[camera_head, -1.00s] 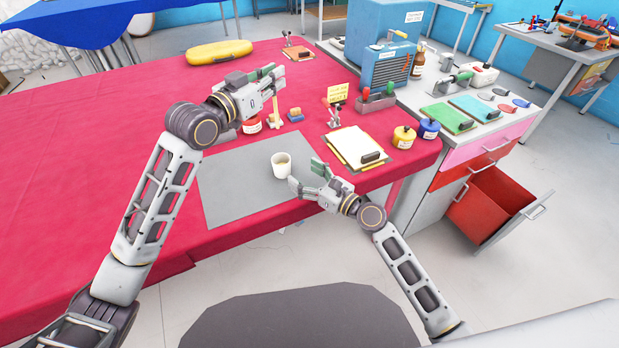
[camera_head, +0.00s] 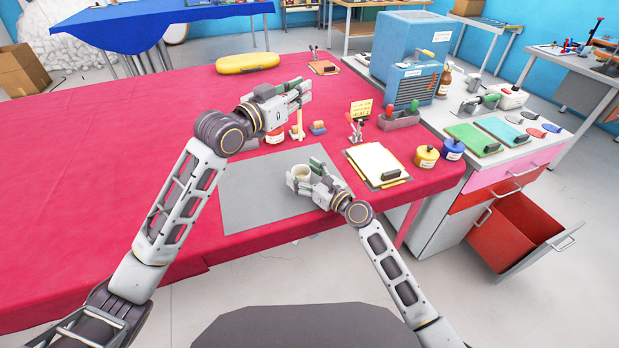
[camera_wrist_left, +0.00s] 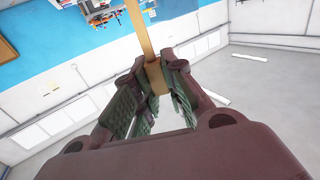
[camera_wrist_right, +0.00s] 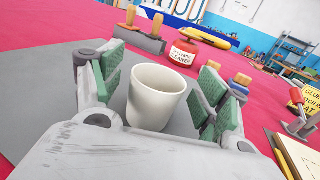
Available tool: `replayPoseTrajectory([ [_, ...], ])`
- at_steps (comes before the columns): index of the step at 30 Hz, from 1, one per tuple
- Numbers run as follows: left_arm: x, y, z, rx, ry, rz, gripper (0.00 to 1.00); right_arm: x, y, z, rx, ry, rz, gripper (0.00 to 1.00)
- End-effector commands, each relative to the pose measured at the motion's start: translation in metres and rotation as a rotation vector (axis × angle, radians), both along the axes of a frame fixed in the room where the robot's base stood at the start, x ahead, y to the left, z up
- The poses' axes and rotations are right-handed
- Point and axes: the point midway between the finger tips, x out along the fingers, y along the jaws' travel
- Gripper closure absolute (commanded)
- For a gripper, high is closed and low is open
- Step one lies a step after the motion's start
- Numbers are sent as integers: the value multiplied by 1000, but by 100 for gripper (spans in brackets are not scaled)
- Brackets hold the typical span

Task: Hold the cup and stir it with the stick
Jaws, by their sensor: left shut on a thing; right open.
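The cream cup (camera_head: 301,173) stands upright on the grey mat (camera_head: 250,205). My right gripper (camera_head: 306,174) is open and low at the mat, with the cup between its spread fingers. In the right wrist view the cup (camera_wrist_right: 156,97) shows a gap to the green finger pads; its bottom inside is hidden. My left gripper (camera_head: 303,90) is raised above the table, behind the cup. It is shut on a wooden stick (camera_head: 299,118), which also shows between the pads in the left wrist view (camera_wrist_left: 142,35).
The red cloth (camera_head: 110,180) at left is clear.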

Motion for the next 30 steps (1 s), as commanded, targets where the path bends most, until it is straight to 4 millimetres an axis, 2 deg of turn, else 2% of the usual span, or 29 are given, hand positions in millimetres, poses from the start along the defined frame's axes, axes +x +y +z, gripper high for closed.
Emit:
replayPoseTrajectory([
  [6,0,0,0,0,0,0,97,8,7,0,-1,-1,0,26],
  [17,0,0,0,0,0,0,97,9,8,0,-1,-1,0,26],
  [28,0,0,0,0,0,0,97,9,8,0,-1,-1,0,72],
  [30,0,0,0,0,0,0,97,9,8,0,-1,-1,0,76],
])
